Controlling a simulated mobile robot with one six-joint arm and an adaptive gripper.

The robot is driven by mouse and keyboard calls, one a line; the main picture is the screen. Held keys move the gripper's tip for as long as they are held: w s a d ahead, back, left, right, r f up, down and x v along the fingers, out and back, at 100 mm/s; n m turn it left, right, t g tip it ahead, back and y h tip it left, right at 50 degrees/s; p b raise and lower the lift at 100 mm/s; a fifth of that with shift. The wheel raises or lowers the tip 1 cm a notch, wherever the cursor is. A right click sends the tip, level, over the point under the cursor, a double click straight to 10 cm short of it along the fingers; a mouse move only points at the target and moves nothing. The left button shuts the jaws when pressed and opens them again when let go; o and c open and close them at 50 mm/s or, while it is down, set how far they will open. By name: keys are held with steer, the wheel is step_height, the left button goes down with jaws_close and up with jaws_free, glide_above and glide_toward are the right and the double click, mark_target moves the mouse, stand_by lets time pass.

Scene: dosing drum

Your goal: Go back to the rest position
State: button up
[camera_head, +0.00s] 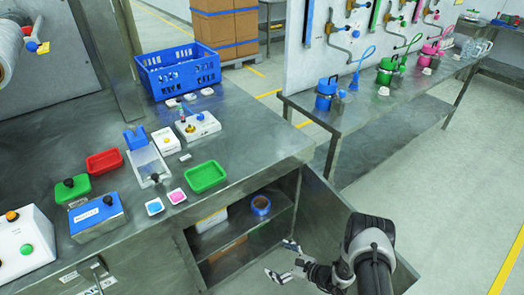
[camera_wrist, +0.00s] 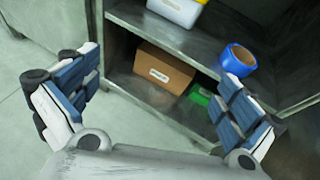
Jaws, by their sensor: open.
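My gripper (camera_head: 284,262) hangs at the end of my arm in front of the open cabinet under the steel worktop. In the wrist view my gripper (camera_wrist: 158,112) has its two blue-padded fingers spread wide apart with nothing between them. Beyond the fingers are the cabinet shelves (camera_wrist: 140,58). A blue tape roll (camera_wrist: 238,60) sits on the upper shelf, and a brown box (camera_wrist: 165,76) with a label stands below it. A green item (camera_wrist: 205,98) is partly hidden by the right finger.
The worktop (camera_head: 262,150) carries a blue crate (camera_head: 165,80), a green tray (camera_head: 205,177), a red tray (camera_head: 104,161) and control boxes. An open cabinet door (camera_head: 325,225) stands near my arm. A second table (camera_head: 340,120) with coloured pots is at the right. Floor (camera_head: 440,190) at right is clear.

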steer(key=w+a+r+n+g+y, duration=0.1)
steer(key=w+r+n+g, duration=0.15)
steer(key=r, duration=0.55)
steer(key=w+a+r+n+g, duration=0.1)
steer(key=r+n, duration=0.2)
steer(key=r, duration=0.5)
steer(key=s+a+r+n+g+h, duration=0.1)
steer(key=s+r+n+g, duration=0.2)
steer(key=r, duration=0.7)
steer(key=s+a+r+n+g+h, duration=0.1)
steer(key=s+r+n, duration=0.35)
steer(key=r, duration=0.65)
steer(key=s+d+r+n+h, duration=0.3)
steer(key=s+r+n+h, duration=0.3)
steer(key=s+r, duration=0.55)
steer(key=s+d+r+n+t+h, duration=0.4)
steer(key=s+d, duration=0.4)
steer(key=s, duration=0.3)
steer(key=shift+s+d+r+n, duration=0.25)
steer(key=shift+r+n, duration=0.15)
steer(key=shift+r, duration=0.2)
steer(key=shift+d+t, duration=0.25)
